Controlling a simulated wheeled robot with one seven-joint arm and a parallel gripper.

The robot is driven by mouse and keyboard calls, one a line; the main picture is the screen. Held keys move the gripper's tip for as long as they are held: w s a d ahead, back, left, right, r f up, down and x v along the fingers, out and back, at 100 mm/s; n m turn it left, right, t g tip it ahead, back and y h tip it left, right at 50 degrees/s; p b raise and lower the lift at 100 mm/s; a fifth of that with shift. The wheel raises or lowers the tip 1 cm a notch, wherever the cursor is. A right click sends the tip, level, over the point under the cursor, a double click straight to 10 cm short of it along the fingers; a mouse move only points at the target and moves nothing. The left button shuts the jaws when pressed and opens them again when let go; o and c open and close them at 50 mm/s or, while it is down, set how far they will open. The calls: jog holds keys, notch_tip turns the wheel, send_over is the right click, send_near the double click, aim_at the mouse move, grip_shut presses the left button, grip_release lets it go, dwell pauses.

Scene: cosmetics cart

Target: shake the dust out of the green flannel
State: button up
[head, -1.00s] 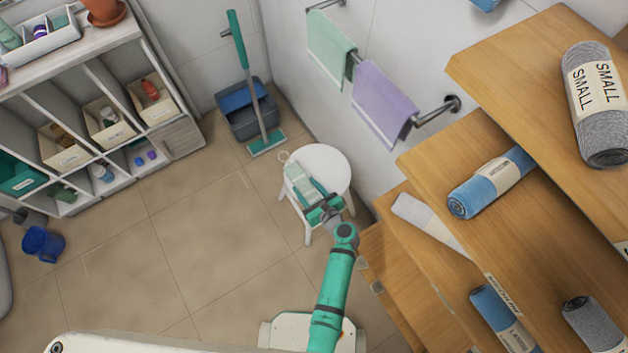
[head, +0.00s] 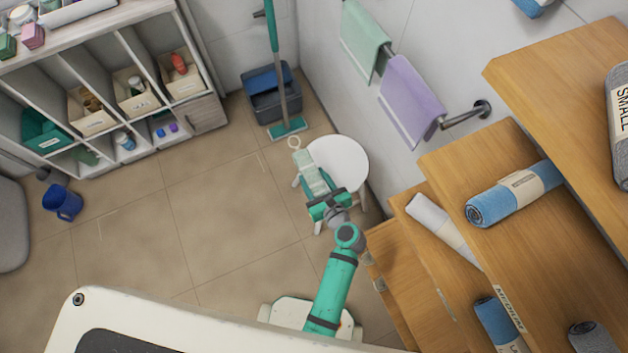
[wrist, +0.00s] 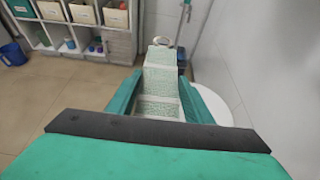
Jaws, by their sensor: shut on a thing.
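The green flannel (head: 309,168) is a pale green folded cloth with lighter bands and a ring-shaped loop at its far end. My gripper (head: 324,198) is shut on its near end. The flannel sticks out away from me, over the left edge of the white stool (head: 345,160) in the head view. In the wrist view the flannel (wrist: 158,82) runs forward between my two green fingers, loop at the far end. The gripped end is partly hidden by my gripper. I cannot tell its height above the stool. No dust is visible.
A green towel (head: 363,40) and a purple towel (head: 411,100) hang on wall rails. Wooden steps (head: 480,150) with rolled towels rise at right. Open floor (head: 215,215) lies left.

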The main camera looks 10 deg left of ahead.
jog(key=shift+r, duration=0.15)
jog(key=shift+a, duration=3.45)
jog(key=d, duration=0.6)
jog(key=shift+d, duration=0.4)
jog(key=a, duration=0.7)
jog(key=d, duration=0.7)
